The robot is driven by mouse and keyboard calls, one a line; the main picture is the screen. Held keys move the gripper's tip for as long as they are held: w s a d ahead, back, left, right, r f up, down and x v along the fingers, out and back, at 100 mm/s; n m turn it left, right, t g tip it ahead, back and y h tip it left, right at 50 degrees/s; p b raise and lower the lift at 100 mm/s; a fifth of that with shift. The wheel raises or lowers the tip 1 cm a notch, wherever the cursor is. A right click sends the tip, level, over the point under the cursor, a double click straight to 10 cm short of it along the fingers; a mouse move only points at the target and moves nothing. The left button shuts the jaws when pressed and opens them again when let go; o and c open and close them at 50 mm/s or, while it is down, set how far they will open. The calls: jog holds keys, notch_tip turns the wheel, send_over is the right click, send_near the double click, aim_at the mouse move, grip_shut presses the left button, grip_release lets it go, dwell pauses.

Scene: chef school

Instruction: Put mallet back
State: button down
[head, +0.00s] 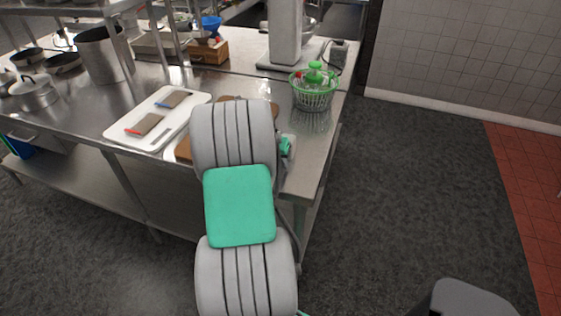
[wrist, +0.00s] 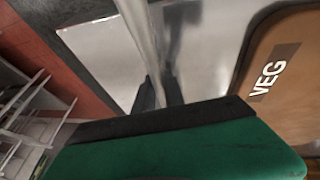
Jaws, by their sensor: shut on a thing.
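In the wrist view, my gripper (wrist: 161,92) has its dark fingers closed around a long, shiny metal bar (wrist: 143,35), which looks like the mallet's handle. The bar stretches away from the fingers over the steel counter. The mallet's head cannot be made out. In the head view, my own arm hides the gripper and whatever it holds; only a small green part of the arm's end shows at the counter's right side.
A brown board marked VEG (wrist: 285,85) lies close to the gripper. The steel counter (head: 312,145) also carries a green basket (head: 313,98), a white board (head: 120,132) with two small slabs, a wooden box (head: 209,53) and pots (head: 100,55). Open floor lies right.

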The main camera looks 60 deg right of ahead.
jog(key=c, duration=1.4)
grip_release()
jog(key=shift+r, duration=0.1)
jog(key=shift+a+r, duration=0.1)
jog(key=shift+r, duration=0.15)
jog(key=b+v, duration=0.1)
jog(key=v, duration=1.1)
jog(key=w+a+r+n+t, duration=0.1)
jog(key=w+a+n, duration=0.2)
jog(key=w+a, duration=0.3)
jog(key=w+a+r+n+t, duration=0.1)
jog(key=w+a+n+t, duration=0.15)
jog(key=a, duration=0.65)
jog(key=s+a+f+n+t+y, duration=0.1)
jog(key=a+n, duration=0.4)
jog(key=a, duration=0.9)
jog(key=s+a+f+n+y, duration=0.1)
jog(key=a+n+y, duration=0.2)
jog(key=a, duration=1.2)
jog(key=shift+s+a+f+n+t+y, duration=0.25)
jog(key=shift+s+n+t+y, duration=0.1)
jog(key=shift+n, duration=0.9)
